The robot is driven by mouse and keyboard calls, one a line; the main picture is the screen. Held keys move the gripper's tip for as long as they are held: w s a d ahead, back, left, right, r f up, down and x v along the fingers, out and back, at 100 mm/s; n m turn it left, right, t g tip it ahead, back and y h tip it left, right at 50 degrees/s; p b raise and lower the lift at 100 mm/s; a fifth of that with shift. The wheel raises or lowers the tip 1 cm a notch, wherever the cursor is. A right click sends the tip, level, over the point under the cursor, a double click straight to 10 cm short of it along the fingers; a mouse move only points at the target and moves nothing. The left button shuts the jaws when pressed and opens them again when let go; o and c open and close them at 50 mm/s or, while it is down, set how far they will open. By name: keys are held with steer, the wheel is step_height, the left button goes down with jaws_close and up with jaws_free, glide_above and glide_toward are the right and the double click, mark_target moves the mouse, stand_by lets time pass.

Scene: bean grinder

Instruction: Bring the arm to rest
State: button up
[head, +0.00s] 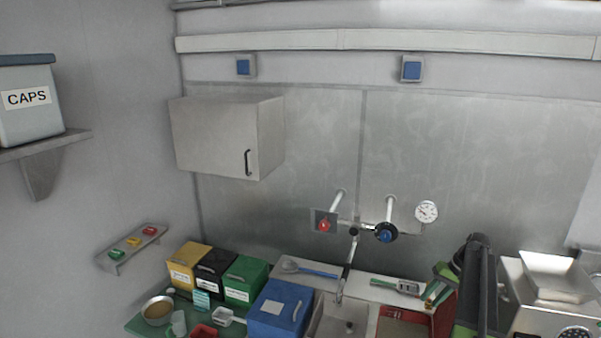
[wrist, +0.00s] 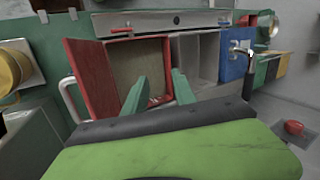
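My gripper (wrist: 158,88) shows in the wrist view as two green fingers standing apart, with nothing seen held between them. Behind the fingers is an open compartment (wrist: 133,67) with a red door (wrist: 90,78) swung to the left. My arm (head: 470,290), black and green, rises at the lower right of the head view, just left of a metal machine (head: 560,300) with a hopper on top. I cannot clearly make out the fingertips in the head view.
A sink (head: 335,320) with a tap lies left of my arm. A blue box (head: 278,308) and several coloured bins stand further left. A closed wall cabinet (head: 225,135) hangs above. A red button (wrist: 294,128) shows at the right in the wrist view.

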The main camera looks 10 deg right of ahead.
steer(key=s+a+f+n+g+h, duration=0.1)
steer(key=s+a+n+h, duration=0.15)
steer(key=a, duration=1.95)
steer(key=s+a+f+n+h, duration=0.1)
steer(key=s+a+n+h, duration=0.15)
steer(key=a, duration=2.05)
step_height(320, 180, down, 25)
steer(key=s+b, duration=0.2)
steer(key=b, duration=2.2)
steer(key=shift+s+a+g+b, duration=0.2)
steer(key=shift+g+b, duration=0.1)
steer(key=shift+g, duration=0.1)
steer(key=shift+w, duration=0.1)
